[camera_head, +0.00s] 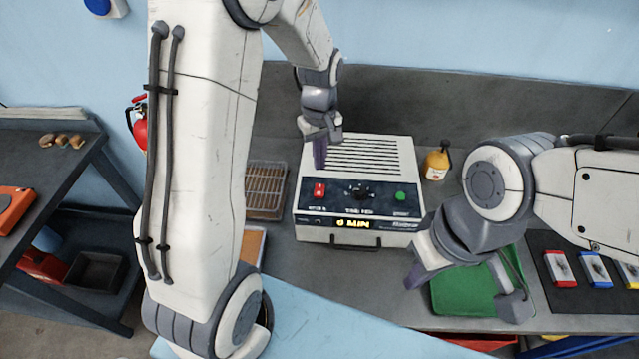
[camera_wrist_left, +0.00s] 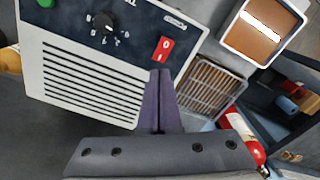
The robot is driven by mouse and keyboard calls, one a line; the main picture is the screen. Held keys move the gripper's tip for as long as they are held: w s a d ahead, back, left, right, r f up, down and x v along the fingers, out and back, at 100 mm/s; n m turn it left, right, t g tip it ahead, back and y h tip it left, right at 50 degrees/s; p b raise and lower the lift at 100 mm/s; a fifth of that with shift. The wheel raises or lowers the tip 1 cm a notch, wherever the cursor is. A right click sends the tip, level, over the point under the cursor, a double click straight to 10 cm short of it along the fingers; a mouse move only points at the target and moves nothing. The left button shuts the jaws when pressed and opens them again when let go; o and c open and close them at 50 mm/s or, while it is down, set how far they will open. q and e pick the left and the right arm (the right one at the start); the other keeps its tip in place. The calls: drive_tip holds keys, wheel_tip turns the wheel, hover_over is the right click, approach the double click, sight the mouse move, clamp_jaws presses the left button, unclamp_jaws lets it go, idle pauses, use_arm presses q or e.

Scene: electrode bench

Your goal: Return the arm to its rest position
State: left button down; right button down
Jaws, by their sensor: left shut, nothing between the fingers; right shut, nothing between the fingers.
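My left gripper (camera_head: 319,152) is shut and empty. The box has a red switch (camera_head: 319,190), a dark dial, a green button (camera_head: 401,196) and a lit display. In the left wrist view the shut fingers (camera_wrist_left: 161,76) point towards the red switch (camera_wrist_left: 166,48) and overlap the box's edge in the picture; I cannot tell whether they touch it. My right gripper (camera_head: 412,278) is shut and empty, at the front right of the box, left of a green tray (camera_head: 455,297).
A wire rack (camera_head: 266,190) lies left of the box, with a brown-bottomed tray (camera_wrist_left: 226,37) nearby. A yellow bottle (camera_head: 436,165) stands right of the box. Packets (camera_head: 560,268) lie on a dark mat at right. A red extinguisher (camera_head: 139,123) hangs beyond the left arm.

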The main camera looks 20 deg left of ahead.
idle(0.5)
use_arm(q)
drive_tip(key=s+d+m+b, duration=0.6)
drive_tip(key=s+d+m, duration=0.1)
drive_tip(key=s+d, duration=0.25)
drive_tip(key=s+d+f+m+b, duration=0.1)
drive_tip(key=s+d+m+b, duration=0.1)
drive_tip(key=s+m, duration=0.2)
drive_tip(key=s+d+f+m+h+b, duration=0.1)
drive_tip(key=s+m, duration=0.4)
drive_tip(key=s, duration=0.5)
drive_tip(key=shift+s+d+m+b, duration=0.15)
drive_tip(key=shift+d+m+b, duration=0.15)
drive_tip(key=shift+d+b, duration=0.55)
